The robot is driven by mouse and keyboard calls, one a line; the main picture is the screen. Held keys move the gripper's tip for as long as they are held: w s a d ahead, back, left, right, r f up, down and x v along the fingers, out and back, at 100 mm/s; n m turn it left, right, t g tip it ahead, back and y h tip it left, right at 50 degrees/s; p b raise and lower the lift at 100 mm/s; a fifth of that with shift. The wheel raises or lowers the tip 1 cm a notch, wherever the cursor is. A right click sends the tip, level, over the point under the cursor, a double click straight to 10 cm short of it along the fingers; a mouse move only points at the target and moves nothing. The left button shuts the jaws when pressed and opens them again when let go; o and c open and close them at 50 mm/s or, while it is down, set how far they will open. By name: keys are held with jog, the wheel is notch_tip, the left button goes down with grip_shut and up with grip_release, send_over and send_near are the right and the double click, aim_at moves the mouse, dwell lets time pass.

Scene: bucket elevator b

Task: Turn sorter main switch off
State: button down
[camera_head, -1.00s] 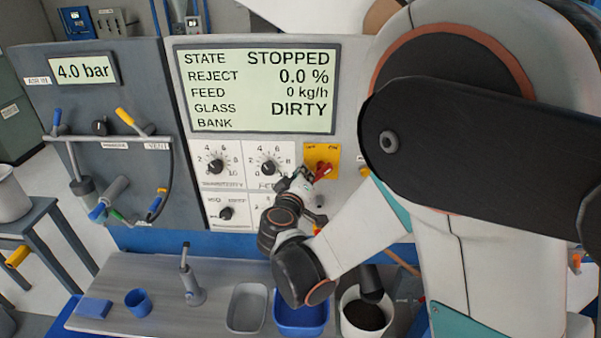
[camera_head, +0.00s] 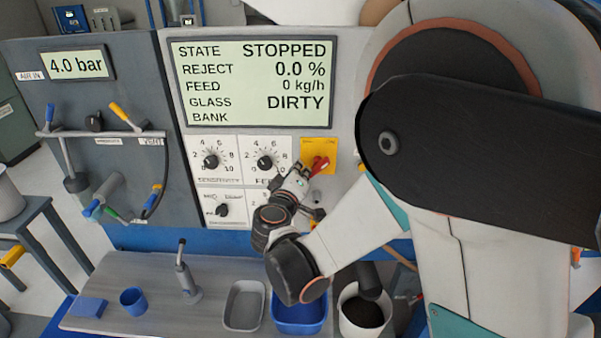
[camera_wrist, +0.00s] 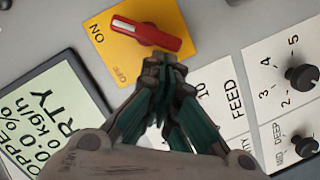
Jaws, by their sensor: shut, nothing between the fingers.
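The sorter main switch is a red rotary handle (camera_head: 318,165) on a yellow plate (camera_head: 316,147), right of the dials and below the display. In the wrist view the red handle (camera_wrist: 148,34) lies aslant across the yellow plate (camera_wrist: 122,56). Its end with a pale mark points toward the side lettered ON; OFF is lettered at another corner. My gripper (camera_wrist: 163,62) is shut and empty, its fingertips at the lower edge of the handle. I cannot tell whether they touch it. In the head view my gripper (camera_head: 297,176) is just left of and below the handle.
The display (camera_head: 255,84) reads STOPPED and DIRTY. Dials (camera_head: 211,161) sit close left of my gripper. Below, a bench (camera_head: 115,272) carries a grey tray (camera_head: 244,305), a blue bin (camera_head: 299,322) and a white bucket (camera_head: 347,312). An air panel (camera_head: 100,180) with levers stands at left.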

jog(key=shift+f+n+b, duration=0.35)
jog(key=shift+n+b, duration=0.15)
jog(key=shift+b, duration=0.2)
jog(key=shift+d+f+n+t+h+b, duration=0.15)
jog(key=shift+d+f+n+t+b, duration=0.5)
jog(key=shift+n+b, duration=1.65)
jog(key=shift+d+f+n+t+h+b, duration=0.1)
jog(key=shift+d+f+n+t+b, duration=0.55)
jog(key=shift+n+b, duration=1.7)
jog(key=shift+d+f+n+t+h+b, duration=0.15)
jog(key=shift+f+n+t+b, duration=0.25)
jog(key=shift+f+n+b, duration=1.3)
jog(key=shift+d+r+n+b, duration=0.25)
jog(key=shift+r+n+b, duration=0.4)
jog(key=shift+n, duration=0.2)
jog(key=shift+f, duration=0.1)
